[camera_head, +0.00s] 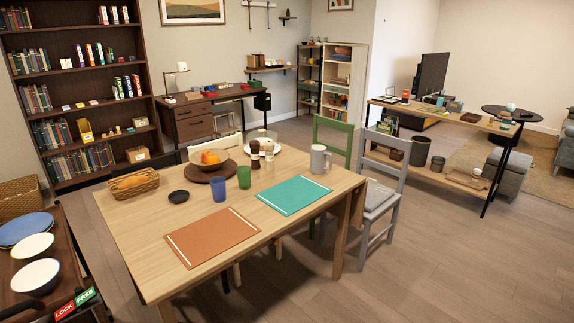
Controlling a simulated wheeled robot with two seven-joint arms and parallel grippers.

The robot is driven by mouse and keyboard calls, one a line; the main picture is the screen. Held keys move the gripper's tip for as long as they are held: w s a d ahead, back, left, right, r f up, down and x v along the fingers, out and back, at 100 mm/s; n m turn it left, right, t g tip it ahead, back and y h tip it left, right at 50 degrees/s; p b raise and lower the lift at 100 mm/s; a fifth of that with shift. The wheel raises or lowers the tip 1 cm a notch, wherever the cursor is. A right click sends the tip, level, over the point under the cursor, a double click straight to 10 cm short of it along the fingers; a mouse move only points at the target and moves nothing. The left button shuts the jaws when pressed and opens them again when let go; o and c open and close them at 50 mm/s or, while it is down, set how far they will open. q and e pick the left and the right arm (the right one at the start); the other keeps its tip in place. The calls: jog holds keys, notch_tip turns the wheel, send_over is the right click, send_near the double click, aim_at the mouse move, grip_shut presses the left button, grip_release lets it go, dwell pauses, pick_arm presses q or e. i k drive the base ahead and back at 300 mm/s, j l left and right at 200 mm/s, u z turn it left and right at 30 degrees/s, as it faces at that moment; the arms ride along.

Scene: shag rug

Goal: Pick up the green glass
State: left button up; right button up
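The green glass (244,177) stands upright on the wooden dining table (140,222), a little behind the gap between the two placemats. A blue glass (219,189) stands close to its left. A fruit bowl (212,161) on a round dark board is behind them, and two shakers (262,153) stand behind and to the right of the green glass. Neither of my grippers shows in the head view.
An orange placemat (212,238) and a teal placemat (287,196) lie along the near side. A wicker basket (134,184), a small dark bowl (178,196) and a grey mug (320,159) share the table. A dark shelf with plates (27,228) is at the left. Chairs (381,185) stand around the table; floor is open at lower right.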

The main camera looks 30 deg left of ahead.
aim_at(244, 178)
jog(key=i+l+u, duration=0.1)
jog(key=i+u, duration=0.25)
jog(key=u, duration=0.15)
jog(key=i+l+u, duration=0.25)
jog(key=u, duration=0.2)
jog(key=i+l+u, duration=0.35)
jog(key=u, duration=0.15)
jog(key=i+l+u, duration=0.2)
jog(key=l+u, duration=0.25)
